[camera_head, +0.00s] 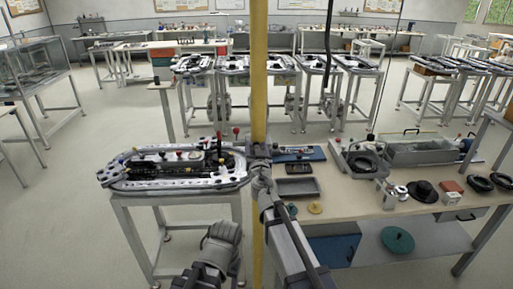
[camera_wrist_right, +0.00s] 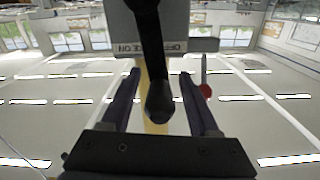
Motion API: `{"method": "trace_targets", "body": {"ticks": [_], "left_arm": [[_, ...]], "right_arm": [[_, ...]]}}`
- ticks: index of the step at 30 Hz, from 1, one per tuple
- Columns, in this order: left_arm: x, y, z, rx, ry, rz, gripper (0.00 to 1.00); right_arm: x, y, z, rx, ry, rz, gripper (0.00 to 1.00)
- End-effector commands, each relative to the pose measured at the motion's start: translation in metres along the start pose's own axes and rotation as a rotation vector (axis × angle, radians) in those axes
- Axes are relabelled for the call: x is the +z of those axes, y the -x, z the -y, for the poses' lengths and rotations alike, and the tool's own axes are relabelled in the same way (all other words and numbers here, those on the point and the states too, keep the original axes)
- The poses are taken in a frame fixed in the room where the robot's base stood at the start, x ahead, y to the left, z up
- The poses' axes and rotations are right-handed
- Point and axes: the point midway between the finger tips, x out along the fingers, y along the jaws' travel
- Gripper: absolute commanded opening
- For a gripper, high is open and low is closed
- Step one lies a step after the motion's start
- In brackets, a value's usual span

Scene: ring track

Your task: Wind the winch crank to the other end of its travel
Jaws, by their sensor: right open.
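My right gripper (camera_head: 260,152) reaches up beside the yellow pole at the right end of the ring track (camera_head: 165,184). In the right wrist view the right gripper (camera_wrist_right: 160,106) is open, its two dark fingers apart. A black crank arm with a rounded grip (camera_wrist_right: 160,100), which looks like the winch crank, comes down from the top between the fingers. I see no clear contact with either finger. A grey lettered plate (camera_wrist_right: 192,46) lies behind it. In the head view the crank is hidden or too small to tell.
A yellow pole (camera_head: 259,70) stands upright through the head view. A red-knobbed lever (camera_wrist_right: 206,91) stands right of the fingers in the wrist view. A workbench (camera_head: 350,205) with trays, a grey bin (camera_head: 420,151) and small parts is on the right.

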Motion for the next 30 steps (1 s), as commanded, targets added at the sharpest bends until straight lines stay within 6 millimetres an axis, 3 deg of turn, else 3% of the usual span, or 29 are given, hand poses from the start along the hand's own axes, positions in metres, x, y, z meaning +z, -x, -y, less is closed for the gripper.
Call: {"method": "trace_targets", "body": {"ticks": [6, 22, 30], "left_arm": [[0.0000, 0.0000, 0.0000, 0.000, 0.000, 0.000, 0.61], [0.0000, 0.0000, 0.0000, 0.000, 0.000, 0.000, 0.61], [0.0000, 0.0000, 0.0000, 0.000, 0.000, 0.000, 0.61]], "right_arm": [[0.0000, -0.0002, -0.0003, 0.000, 0.000, 0.000, 0.61], [0.0000, -0.0001, -0.0002, 0.000, 0.000, 0.000, 0.02], [0.0000, 0.0000, -0.0001, 0.000, -0.001, 0.000, 0.00]]}}
